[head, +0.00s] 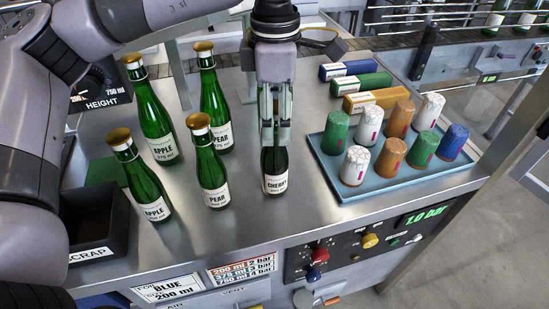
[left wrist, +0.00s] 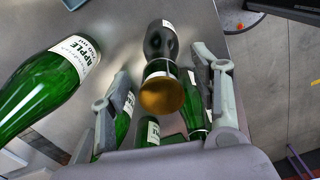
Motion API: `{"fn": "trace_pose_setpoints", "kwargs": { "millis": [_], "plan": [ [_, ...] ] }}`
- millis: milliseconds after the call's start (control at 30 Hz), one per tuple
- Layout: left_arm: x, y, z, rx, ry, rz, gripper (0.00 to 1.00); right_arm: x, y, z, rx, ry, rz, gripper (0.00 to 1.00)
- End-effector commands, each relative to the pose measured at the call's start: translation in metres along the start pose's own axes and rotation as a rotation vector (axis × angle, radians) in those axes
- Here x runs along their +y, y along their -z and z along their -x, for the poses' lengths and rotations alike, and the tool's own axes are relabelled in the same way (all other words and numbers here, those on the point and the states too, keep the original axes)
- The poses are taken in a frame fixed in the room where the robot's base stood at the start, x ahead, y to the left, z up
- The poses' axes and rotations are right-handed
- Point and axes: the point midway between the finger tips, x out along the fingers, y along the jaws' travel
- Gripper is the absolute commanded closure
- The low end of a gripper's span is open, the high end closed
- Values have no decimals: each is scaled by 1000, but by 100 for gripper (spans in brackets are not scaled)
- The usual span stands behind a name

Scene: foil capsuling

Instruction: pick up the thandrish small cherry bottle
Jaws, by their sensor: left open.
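The small cherry bottle (head: 276,163) stands upright on the steel worktop, dark, with a white label reading CHERRY. My left gripper (head: 275,138) points down over it, with its fingers on either side of the bottle's upper part, which they mostly hide in the head view. In the left wrist view, a gold-topped dark bottle (left wrist: 161,93) lies between the spread fingers of the left gripper (left wrist: 162,68). Gaps show on both sides of it, so the fingers are open around it. My right gripper is not in view.
Green apple bottles (head: 151,125) and pear bottles (head: 212,175) stand to the left. A blue tray (head: 345,190) of coloured foil capsules lies to the right, with boxes (head: 375,98) behind. A black scrap bin (head: 95,235) is at front left. Bare worktop lies in front.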

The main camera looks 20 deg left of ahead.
Motion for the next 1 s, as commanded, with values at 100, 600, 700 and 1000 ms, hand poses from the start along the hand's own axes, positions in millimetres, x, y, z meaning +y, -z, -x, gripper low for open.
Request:
{"fn": "trace_pose_setpoints", "kwargs": {
  "millis": [100,600,700,1000],
  "plan": [
    [-1,3,-16,4,4,0,43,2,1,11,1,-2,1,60],
    [-1,2,-43,1,2,-1,46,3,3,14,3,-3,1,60],
    [-1,2,-43,1,2,-1,53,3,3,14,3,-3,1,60],
    [-1,2,-43,1,1,-1,73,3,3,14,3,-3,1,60]
  ]
}}
